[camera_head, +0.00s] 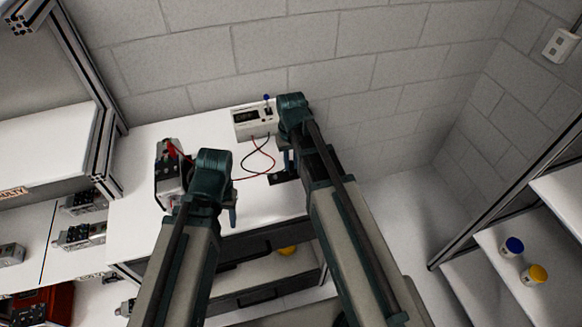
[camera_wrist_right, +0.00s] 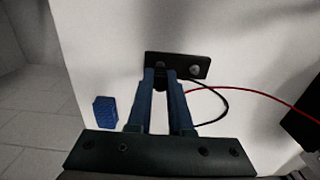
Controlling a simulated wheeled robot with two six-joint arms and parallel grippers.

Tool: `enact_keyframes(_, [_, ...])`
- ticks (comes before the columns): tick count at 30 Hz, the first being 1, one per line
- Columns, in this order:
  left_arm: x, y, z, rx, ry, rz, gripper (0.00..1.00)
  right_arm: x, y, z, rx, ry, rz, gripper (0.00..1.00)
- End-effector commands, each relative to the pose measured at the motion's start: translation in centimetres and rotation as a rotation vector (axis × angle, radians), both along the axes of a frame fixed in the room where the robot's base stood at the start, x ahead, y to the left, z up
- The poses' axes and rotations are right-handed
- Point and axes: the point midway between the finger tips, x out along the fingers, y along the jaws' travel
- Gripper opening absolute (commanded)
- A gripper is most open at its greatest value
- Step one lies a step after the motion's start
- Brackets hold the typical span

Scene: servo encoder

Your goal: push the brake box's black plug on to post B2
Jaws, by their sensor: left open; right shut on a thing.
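A white box with a dark display (camera_head: 246,117) stands at the back of the white table, with a red lead and a black lead coming from its front. A small black plate (camera_head: 283,177) lies to its lower right; in the right wrist view the plate (camera_wrist_right: 200,66) shows a round silver post (camera_wrist_right: 194,70). The black lead curves to the fingertips. Whether the plug touches a post cannot be told. My left gripper (camera_head: 232,211) is open, over the table.
A grey and black device with red parts (camera_head: 168,172) stands on the table's left. A blue block (camera_wrist_right: 105,111) is left of my right fingers in the wrist view. The red lead (camera_head: 252,178) crosses the table. Shelves with blue and yellow-capped jars (camera_head: 534,274) are at right.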

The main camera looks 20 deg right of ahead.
Motion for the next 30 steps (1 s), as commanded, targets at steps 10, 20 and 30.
enact_keyframes(10, [0.0, 0.0, 0.4, 0.0, 0.0, 0.0, 0.5, 0.0, 0.0, 0.4, 0.0, 0.0, 0.0, 0.0])
enact_keyframes(20, [0.0, 0.0, 2.0, 0.0, 0.0, 0.0, 0.5, 0.0, 0.0, 2.0, 0.0, 0.0, 0.0, 0.0])
enact_keyframes(30, [0.0, 0.0, 3.6, 0.0, 0.0, 0.0, 0.5, 0.0, 0.0, 3.6, 0.0, 0.0, 0.0, 0.0])
